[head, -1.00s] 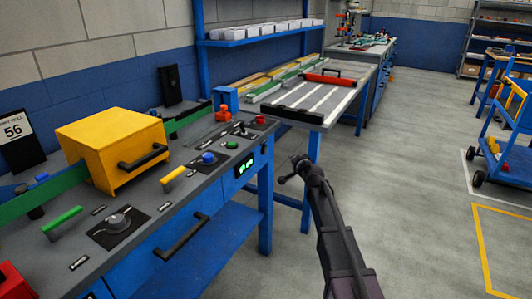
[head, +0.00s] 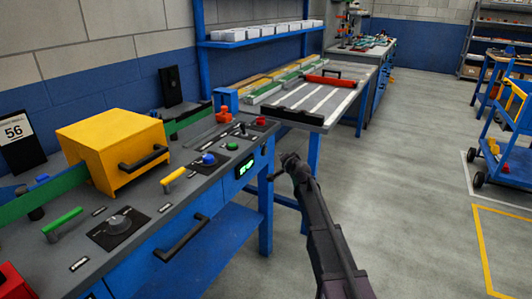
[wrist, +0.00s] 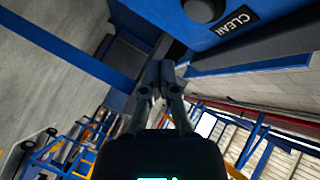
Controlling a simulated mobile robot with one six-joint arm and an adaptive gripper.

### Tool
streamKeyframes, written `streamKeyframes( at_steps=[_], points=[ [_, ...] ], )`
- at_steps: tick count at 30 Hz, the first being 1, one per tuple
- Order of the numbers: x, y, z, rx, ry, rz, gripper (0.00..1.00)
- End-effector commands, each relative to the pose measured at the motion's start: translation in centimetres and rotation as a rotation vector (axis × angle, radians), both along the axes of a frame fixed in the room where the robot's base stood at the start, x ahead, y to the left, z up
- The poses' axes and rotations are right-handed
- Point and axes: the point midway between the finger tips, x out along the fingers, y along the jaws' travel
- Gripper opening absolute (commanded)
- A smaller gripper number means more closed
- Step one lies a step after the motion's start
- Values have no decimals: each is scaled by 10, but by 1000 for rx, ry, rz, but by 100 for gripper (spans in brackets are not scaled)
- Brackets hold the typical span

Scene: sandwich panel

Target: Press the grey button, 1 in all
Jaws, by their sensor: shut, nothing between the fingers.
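A dark grey round button (wrist: 204,8) shows at the top edge of the wrist view, partly cut off. It sits on a blue panel face beside a black label reading CLEAR (wrist: 235,22). I cannot make out this button in the head view. My gripper (wrist: 160,68) has its fingers together and empty, below and left of the button in the wrist view, apart from it in the picture. In the head view my gripper (head: 275,177) is by the right end of the blue bench; its fingertips are hard to make out.
The blue bench (head: 200,205) carries a yellow box (head: 110,140), a grey dial (head: 121,222), a blue button (head: 209,159), a green button (head: 232,146) and a lit green display (head: 245,167). A second table (head: 310,120) stands behind.

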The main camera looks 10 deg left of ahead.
Motion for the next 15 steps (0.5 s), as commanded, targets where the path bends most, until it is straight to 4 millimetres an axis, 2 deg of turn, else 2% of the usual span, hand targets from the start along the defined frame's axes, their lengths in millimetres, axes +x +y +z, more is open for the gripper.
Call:
streamKeyframes(
  at_steps=[6, 15],
  points=[
    [9, 22, 0, -1, 1, 2, 0],
    [13, 37, 0, -1, 0, 0, 0]
  ],
)
